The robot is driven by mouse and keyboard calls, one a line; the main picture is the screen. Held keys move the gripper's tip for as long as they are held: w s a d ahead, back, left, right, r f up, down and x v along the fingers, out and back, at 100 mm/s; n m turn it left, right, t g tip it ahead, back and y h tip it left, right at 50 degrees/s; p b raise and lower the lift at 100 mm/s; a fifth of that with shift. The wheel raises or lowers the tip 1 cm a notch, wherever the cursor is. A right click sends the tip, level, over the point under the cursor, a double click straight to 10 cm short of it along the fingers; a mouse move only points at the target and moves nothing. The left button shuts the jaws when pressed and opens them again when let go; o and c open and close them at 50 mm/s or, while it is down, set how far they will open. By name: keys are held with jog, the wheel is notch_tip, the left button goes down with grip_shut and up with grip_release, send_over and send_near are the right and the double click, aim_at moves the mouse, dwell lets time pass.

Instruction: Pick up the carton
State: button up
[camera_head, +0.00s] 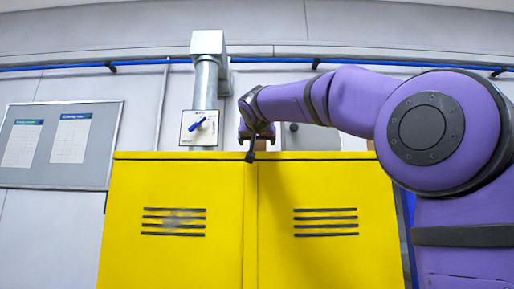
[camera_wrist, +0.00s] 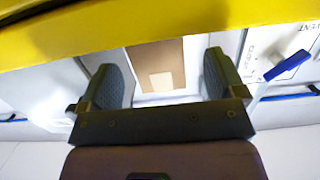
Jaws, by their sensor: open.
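A brown, flat-looking face with a lighter tan square, which looks like the carton (camera_wrist: 154,57), shows between the fingers in the wrist view. Its lower part in that view ends above the gripper's dark crossbar, and its distance from the fingers is hard to tell. My gripper (camera_wrist: 160,62) is open, with one grey finger to each side of the brown face and nothing clearly held. In the head view my gripper (camera_head: 256,138) is just above the top edge of the yellow cabinet. I cannot make out the carton in that view.
The yellow cabinet (camera_head: 190,265) has two slatted doors; its yellow edge crosses the top of the wrist view (camera_wrist: 150,25). A vent switch with a blue handle (camera_head: 197,124) and a grey duct (camera_head: 206,80) stand left of my gripper. A blue pipe (camera_head: 75,66) runs along the wall.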

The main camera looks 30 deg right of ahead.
jog(key=shift+x, duration=2.7)
jog(key=shift+s+d, duration=0.1)
jog(key=shift+c, duration=0.5)
jog(key=c, duration=1)
